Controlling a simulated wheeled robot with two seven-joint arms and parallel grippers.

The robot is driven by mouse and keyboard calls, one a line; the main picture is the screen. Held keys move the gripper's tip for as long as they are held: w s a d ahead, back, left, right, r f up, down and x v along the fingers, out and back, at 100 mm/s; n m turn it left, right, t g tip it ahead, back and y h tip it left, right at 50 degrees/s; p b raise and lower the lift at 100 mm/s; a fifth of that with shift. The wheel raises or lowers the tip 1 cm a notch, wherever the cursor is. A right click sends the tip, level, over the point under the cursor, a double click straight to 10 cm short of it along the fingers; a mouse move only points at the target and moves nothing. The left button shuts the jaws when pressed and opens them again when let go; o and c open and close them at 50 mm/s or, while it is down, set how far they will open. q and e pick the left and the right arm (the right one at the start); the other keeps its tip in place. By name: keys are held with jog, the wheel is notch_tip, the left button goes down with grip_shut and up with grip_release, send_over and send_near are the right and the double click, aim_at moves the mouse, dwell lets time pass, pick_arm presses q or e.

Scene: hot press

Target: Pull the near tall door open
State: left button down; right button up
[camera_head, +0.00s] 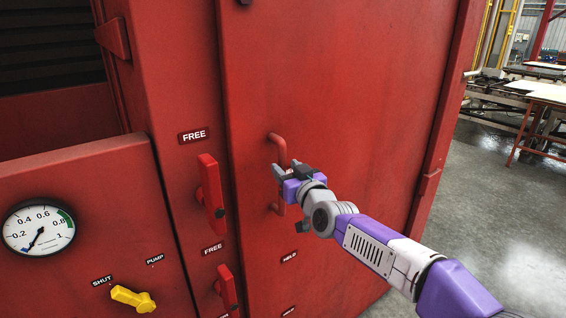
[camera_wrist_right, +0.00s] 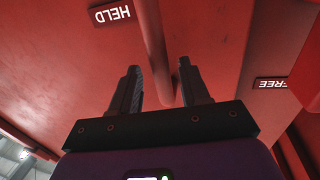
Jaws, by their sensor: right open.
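The tall red door (camera_head: 345,75) fills the middle of the head view. Its red vertical bar handle (camera_head: 277,146) is near the door's left edge. My right gripper (camera_head: 285,168) is open at the handle, coming from the right. In the right wrist view the handle (camera_wrist_right: 180,78) runs between the two dark fingers of the gripper (camera_wrist_right: 162,88), closer to the right-hand finger. I cannot tell whether a finger touches it. Part of the handle is hidden behind the gripper in the head view. My left gripper is not in view.
Left of the door are two red levers, an upper (camera_head: 211,187) and a lower (camera_head: 228,290), with FREE labels. A pressure gauge (camera_head: 38,228) and a yellow lever (camera_head: 133,298) sit on the left panel. Open grey floor (camera_head: 490,200) and a table (camera_head: 540,92) lie right.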

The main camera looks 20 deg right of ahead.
aim_at(284, 167)
jog(key=shift+w+a, duration=0.15)
jog(key=shift+w, duration=0.65)
jog(key=shift+w+a, duration=0.1)
jog(key=shift+w, duration=0.7)
grip_shut()
